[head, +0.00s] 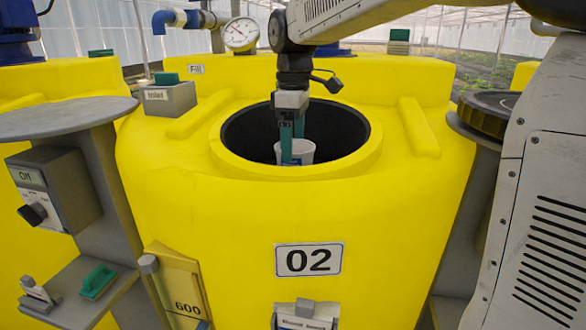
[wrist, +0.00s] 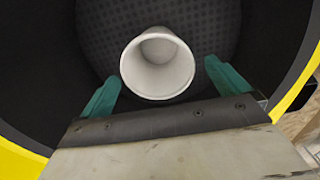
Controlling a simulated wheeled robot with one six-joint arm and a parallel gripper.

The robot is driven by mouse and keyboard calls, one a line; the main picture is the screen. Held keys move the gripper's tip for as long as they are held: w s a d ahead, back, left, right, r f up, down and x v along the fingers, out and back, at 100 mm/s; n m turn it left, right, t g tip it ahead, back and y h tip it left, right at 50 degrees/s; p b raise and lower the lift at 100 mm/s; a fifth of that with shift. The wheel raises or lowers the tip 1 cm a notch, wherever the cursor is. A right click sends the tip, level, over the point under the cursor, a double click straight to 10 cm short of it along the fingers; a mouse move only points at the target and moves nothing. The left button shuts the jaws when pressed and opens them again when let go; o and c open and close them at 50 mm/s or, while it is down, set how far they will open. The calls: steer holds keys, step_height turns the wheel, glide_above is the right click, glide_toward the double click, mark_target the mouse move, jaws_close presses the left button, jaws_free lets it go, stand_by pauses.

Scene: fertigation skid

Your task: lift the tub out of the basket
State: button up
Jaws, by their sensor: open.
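The white tub (head: 304,151) stands inside the round dark opening of the yellow tank marked 02. In the wrist view the tub (wrist: 158,64) is seen from above, open and empty, on a dark dotted surface that looks like the basket (wrist: 215,25). My gripper (head: 291,160) points down into the opening. In the wrist view its two green fingers (wrist: 160,85) are apart, one on each side of the tub, with gaps visible. The tub's lower part is hidden in the head view.
The yellow tank's raised rim (head: 235,165) surrounds my gripper closely. A pressure gauge (head: 240,34) and blue pipe (head: 175,20) stand behind it. A grey box (head: 169,96) sits on the tank top at left. A black round lid (head: 490,108) lies at right.

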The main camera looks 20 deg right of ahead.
mark_target(295, 156)
steer(key=f, duration=0.4)
steer(key=shift+d+f, duration=0.2)
steer(key=shift+f, duration=0.15)
steer(key=c, duration=0.9)
steer(key=shift+r, duration=0.1)
